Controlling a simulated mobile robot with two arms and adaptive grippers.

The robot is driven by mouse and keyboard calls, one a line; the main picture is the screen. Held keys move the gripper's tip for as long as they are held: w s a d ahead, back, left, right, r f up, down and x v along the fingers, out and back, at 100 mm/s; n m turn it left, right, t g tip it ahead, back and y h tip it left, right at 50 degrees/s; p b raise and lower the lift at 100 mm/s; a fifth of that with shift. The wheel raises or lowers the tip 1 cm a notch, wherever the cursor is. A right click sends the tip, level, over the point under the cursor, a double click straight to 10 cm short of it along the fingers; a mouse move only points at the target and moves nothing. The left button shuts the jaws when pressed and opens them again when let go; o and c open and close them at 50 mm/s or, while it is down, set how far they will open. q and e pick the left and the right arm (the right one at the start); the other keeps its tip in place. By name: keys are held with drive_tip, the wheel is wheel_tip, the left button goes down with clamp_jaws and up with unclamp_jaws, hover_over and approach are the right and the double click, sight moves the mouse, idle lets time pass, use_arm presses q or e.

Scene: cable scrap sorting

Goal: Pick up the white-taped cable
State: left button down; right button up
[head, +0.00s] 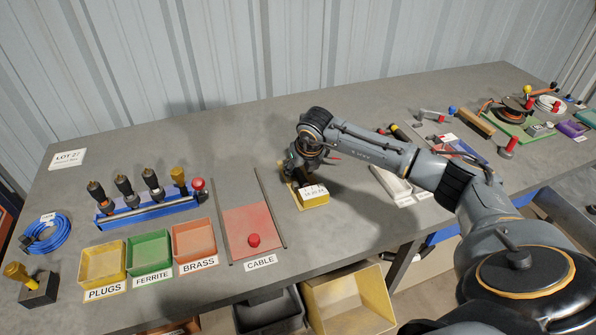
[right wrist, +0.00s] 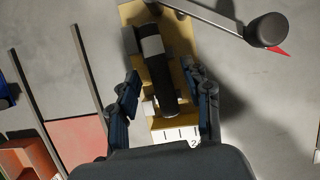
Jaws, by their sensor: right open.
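A thick black cable piece with a pale band around it, which looks like the white-taped cable (right wrist: 165,88), lies over a yellowish wooden block (right wrist: 130,14) in the right wrist view. My right gripper (right wrist: 162,76) is open, with one finger on each side of the black piece. I cannot tell whether the fingers touch it. In the head view my right gripper (head: 300,176) is low over the block (head: 315,199), and my arm hides most of the cable. My left gripper is not in view.
Left of the gripper is the red CABLE area (head: 245,222) between dark rails. Yellow, green and orange trays (head: 102,282) stand further left, near a blue cable coil (head: 45,232).

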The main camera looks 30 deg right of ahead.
clamp_jaws()
drive_tip(key=shift+r, duration=0.2)
